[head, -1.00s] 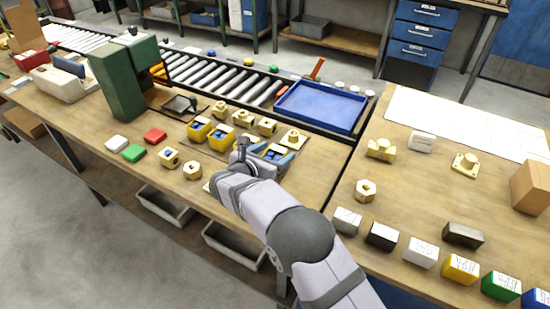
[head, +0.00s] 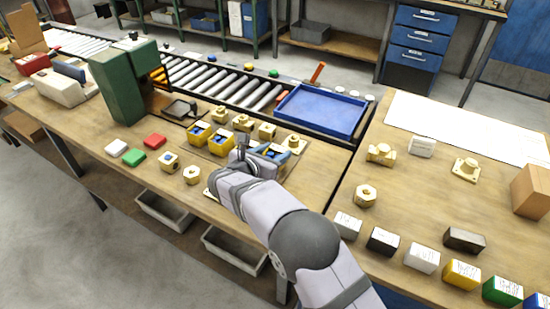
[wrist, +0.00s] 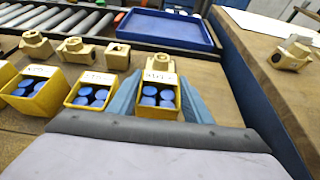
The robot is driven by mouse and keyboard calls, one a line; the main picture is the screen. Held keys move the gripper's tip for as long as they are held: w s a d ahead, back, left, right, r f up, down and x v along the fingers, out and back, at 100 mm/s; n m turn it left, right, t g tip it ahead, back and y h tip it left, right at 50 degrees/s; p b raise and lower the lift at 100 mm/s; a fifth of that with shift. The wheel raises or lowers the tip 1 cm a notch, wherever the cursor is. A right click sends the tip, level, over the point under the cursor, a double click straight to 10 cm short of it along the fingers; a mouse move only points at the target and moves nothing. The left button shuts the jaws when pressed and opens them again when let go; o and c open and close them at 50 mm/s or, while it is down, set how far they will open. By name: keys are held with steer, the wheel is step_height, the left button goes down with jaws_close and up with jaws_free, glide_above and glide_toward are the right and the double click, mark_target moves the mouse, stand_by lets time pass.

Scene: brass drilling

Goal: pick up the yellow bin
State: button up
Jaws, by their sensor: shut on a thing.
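Three small yellow bins with blue round pieces inside show in the wrist view. The right one (wrist: 158,97) stands between the two blue-grey fingers of my gripper (wrist: 160,104), which is shut on it. In the head view my gripper (head: 266,153) is at the right end of the bin row, and the held bin is mostly hidden by it. The other yellow bins (head: 198,134) (head: 221,140) stand to its left on the wooden bench. I cannot tell whether the held bin is clear of the bench.
Brass fittings (head: 242,122) stand just behind the bins, one (wrist: 160,64) close behind the held bin. A blue tray (head: 320,110) and a roller conveyor (head: 225,82) lie beyond. A green machine (head: 118,85) stands left.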

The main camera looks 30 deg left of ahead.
step_height(320, 180, up, 8)
steer(key=w+d+r+m+h+b, duration=0.1)
steer(key=w+d+r+h, duration=0.1)
steer(key=w+d+r, duration=0.35)
steer(key=w+d+r+m+h+b, duration=0.1)
steer(key=w+d+r+m+b, duration=0.15)
steer(key=d, duration=0.65)
steer(key=w+d+r+m+h+b, duration=0.1)
steer(key=w+d+r+h, duration=0.2)
steer(key=d, duration=0.4)
steer(key=s+d+r+m+g, duration=0.1)
steer(key=d, duration=0.4)
steer(key=s+d+r+m+g, duration=0.1)
steer(key=s+d+r, duration=0.1)
steer(key=d, duration=0.4)
steer(key=s+d+f+m+g+h, duration=0.2)
steer(key=s+d+f+m+h, duration=0.15)
steer(key=s+d+f, duration=0.35)
steer(key=shift+n, duration=0.5)
steer(key=shift+w+d+f+b, duration=0.2)
steer(key=shift+f+b, duration=0.2)
steer(key=shift+f, duration=1.9)
steer(key=shift+w+d+f+b, duration=0.15)
steer(key=shift+f+b, duration=0.2)
steer(key=shift+f, duration=1.95)
steer(key=shift+s+f, duration=0.1)
steer(key=shift+f, duration=0.05)
